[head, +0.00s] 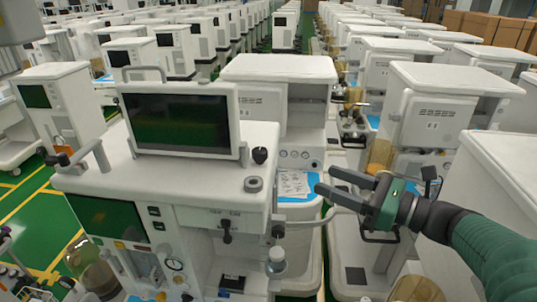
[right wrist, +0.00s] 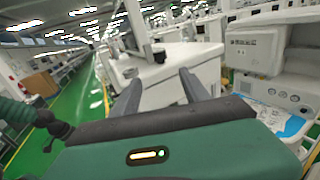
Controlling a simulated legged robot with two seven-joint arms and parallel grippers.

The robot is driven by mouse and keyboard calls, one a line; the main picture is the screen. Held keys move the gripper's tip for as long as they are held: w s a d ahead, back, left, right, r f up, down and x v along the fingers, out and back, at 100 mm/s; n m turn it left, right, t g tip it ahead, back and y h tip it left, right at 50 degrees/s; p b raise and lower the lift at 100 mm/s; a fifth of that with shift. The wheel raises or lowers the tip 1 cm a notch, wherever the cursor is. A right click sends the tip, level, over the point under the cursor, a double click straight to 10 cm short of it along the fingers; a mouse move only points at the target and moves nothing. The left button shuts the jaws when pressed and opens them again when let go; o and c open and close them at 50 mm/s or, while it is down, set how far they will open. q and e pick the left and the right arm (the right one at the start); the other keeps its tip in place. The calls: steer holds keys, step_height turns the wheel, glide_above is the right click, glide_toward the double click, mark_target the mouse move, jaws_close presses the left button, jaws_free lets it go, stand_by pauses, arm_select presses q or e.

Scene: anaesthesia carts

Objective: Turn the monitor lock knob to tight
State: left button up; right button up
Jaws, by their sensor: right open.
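The monitor (head: 182,122) stands on the white top of the nearest anaesthesia cart (head: 200,182), its dark screen facing me. A small black knob (head: 260,155) sits just right of the monitor; I take it for the lock knob, and its setting cannot be read. A grey round cap (head: 253,184) lies nearer the cart's front edge. My right gripper (head: 325,180) is open and empty, to the right of the cart top and apart from the knob, fingers pointing left. In the right wrist view its two fingers (right wrist: 159,80) are spread towards the blurred cart top. My left gripper is not seen.
A second cart (head: 280,75) stands close behind, with papers on a blue surface (head: 295,184) beside the near cart. Another white cart (head: 435,105) stands at right behind my arm. Rows of carts fill the back. Green floor (head: 25,205) shows at left.

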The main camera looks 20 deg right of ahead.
mark_target(266, 157)
steer(key=p+x, duration=0.6)
steer(key=x, duration=0.9)
steer(key=shift+w+a+r+p, duration=0.1)
steer(key=shift+w+a+p, duration=0.05)
steer(key=shift+w+p, duration=0.2)
steer(key=shift+w+a, duration=0.35)
steer(key=shift+s, duration=0.1)
jaws_close()
